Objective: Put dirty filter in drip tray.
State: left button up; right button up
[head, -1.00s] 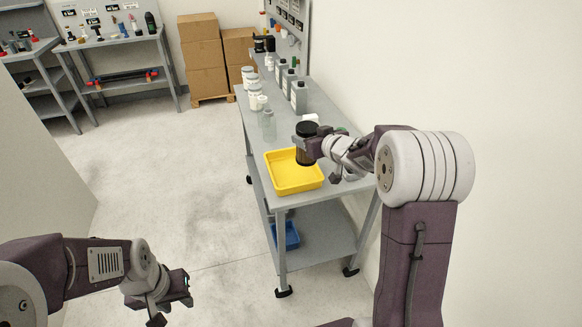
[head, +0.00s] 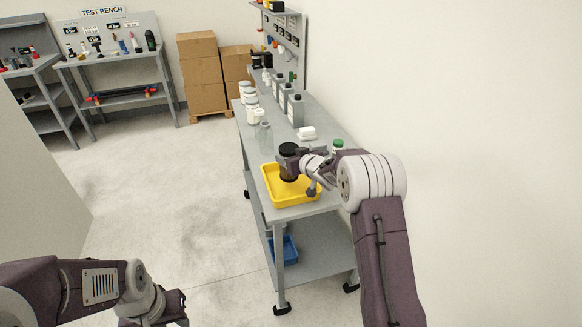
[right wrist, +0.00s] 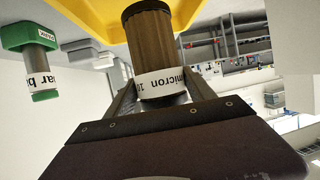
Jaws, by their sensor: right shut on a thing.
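The dirty filter (head: 289,163) is a dark brown cylinder with a black cap, upright in my right gripper (head: 297,165). In the right wrist view the filter (right wrist: 152,50) sits between the fingers, with a white label band reading "micron". The yellow drip tray (head: 280,198) lies on the grey cart's top. The filter is over the tray in the head view; I cannot tell whether its base touches the tray floor. The tray also shows in the right wrist view (right wrist: 90,18). My left gripper (head: 182,308) is low at the left, away from the cart, its jaws unclear.
The grey cart (head: 325,205) holds grey bottles (head: 297,110), white jars (head: 252,112), a clear bottle (head: 265,136) and a white block (head: 307,133) behind the tray. A green-capped item (head: 338,144) stands near my right arm. A blue bin (head: 290,250) is on the lower shelf.

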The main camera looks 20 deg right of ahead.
notch_tip(320, 180, down, 3)
jog(key=shift+f+b, duration=0.2)
jog(key=shift+b, duration=0.15)
jog(key=shift+f, duration=0.2)
jog(key=shift+f, duration=0.15)
jog(key=o, duration=1.7)
jog(key=shift+s+d+r, duration=0.1)
jog(key=shift+s+r, duration=0.15)
jog(key=shift+r, duration=0.1)
jog(key=v, duration=1.1)
jog(key=shift+s+r, duration=0.1)
jog(key=shift+s, duration=0.15)
